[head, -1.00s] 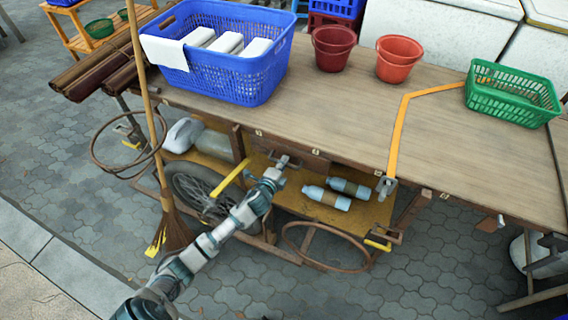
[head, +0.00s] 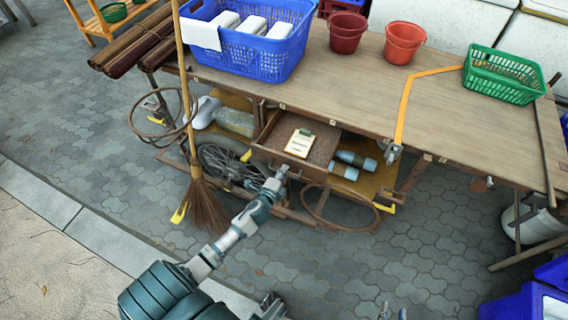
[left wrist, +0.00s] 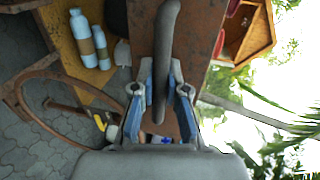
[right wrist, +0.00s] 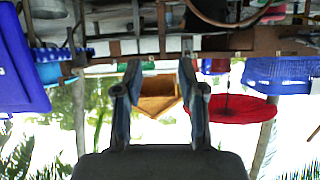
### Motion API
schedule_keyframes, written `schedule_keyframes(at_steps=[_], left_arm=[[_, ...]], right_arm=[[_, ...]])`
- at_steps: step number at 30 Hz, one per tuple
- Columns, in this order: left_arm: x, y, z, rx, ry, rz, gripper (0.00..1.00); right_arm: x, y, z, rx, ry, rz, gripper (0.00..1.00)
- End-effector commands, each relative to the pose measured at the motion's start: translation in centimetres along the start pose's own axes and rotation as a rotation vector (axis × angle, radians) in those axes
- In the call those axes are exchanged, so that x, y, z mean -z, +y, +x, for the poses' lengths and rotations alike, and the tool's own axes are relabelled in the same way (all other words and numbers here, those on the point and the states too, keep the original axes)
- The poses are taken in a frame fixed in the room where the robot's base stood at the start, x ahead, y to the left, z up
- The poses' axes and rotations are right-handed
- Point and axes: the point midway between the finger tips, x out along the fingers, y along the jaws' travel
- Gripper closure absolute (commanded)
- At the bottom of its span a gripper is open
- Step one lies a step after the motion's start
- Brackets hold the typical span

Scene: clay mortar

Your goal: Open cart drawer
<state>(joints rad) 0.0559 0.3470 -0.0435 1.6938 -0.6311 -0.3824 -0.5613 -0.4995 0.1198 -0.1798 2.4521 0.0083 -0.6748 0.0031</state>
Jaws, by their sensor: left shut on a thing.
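The cart (head: 330,100) has a wooden drawer (head: 318,151) under its top. The drawer is pulled out, and a pale notepad lies inside. My left gripper (head: 281,174) is at the drawer front. In the left wrist view, its fingers (left wrist: 160,95) are shut on the dark drawer handle (left wrist: 168,40), with the rusty brown drawer front behind it. My right gripper (right wrist: 158,75) is open and empty in the right wrist view, its fingers well apart. It shows only as tips at the bottom edge of the head view, away from the drawer.
Bottles (head: 344,169) lie on the yellow shelf beside the drawer. A broom (head: 205,205) stands at the left, by a wheel (head: 226,165). A blue basket (head: 250,45), red buckets (head: 404,42) and a green basket (head: 503,75) stand on top. The paving in front is largely clear.

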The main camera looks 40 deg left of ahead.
Motion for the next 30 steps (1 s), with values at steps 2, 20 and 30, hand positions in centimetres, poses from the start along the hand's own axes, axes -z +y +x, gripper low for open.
schedule_keyframes(at_steps=[2,20,30], left_arm=[[0.7,-0.1,-1.2,0.005,0.015,-0.010,1.00],[0.7,0.6,-4.1,0.008,0.015,-0.006,1.00],[0.5,0.6,-4.0,0.007,0.011,-0.004,0.61]], right_arm=[[-0.8,0.2,-0.5,-0.005,-0.064,-0.002,0.60],[-3.8,0.7,-1.7,-0.017,-0.237,-0.002,0.60],[-3.7,0.4,-1.6,-0.018,-0.239,-0.003,0.60]])
